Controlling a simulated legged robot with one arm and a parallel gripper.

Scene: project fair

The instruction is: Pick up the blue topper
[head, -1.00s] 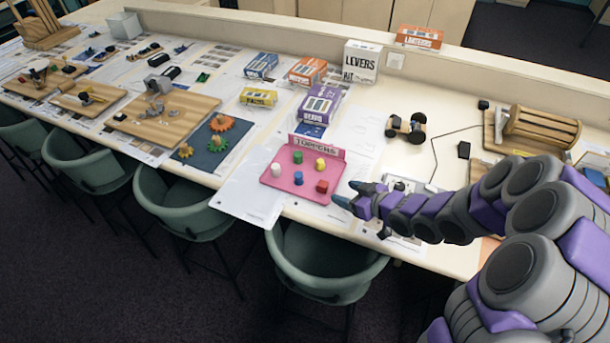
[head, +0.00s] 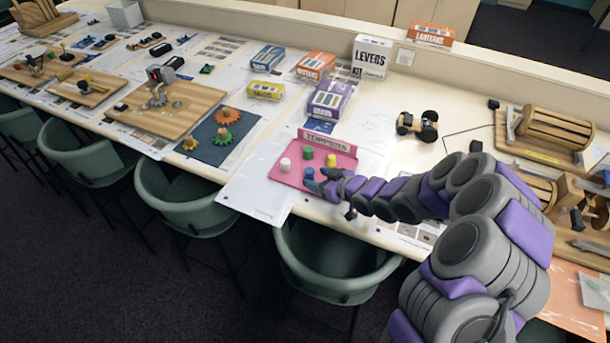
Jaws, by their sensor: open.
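The blue topper (head: 308,172) stands on the pink tray (head: 345,150) near its front edge. It is small and partly covered by my gripper. My gripper (head: 316,180) is open, its dark fingertips at the blue topper, reaching in from the right. I cannot tell whether they touch it or whether it is between them. A white topper (head: 285,165) stands to its left, a green topper (head: 308,153) behind it and a yellow topper (head: 331,160) behind and to the right. The red topper is hidden by my gripper.
A sign (head: 327,142) stands at the tray's back edge. Gears on a dark mat (head: 205,151) lie to the left. Behind are a purple box (head: 328,100) and a wheeled car (head: 417,126). Green chairs (head: 335,262) line the table's front.

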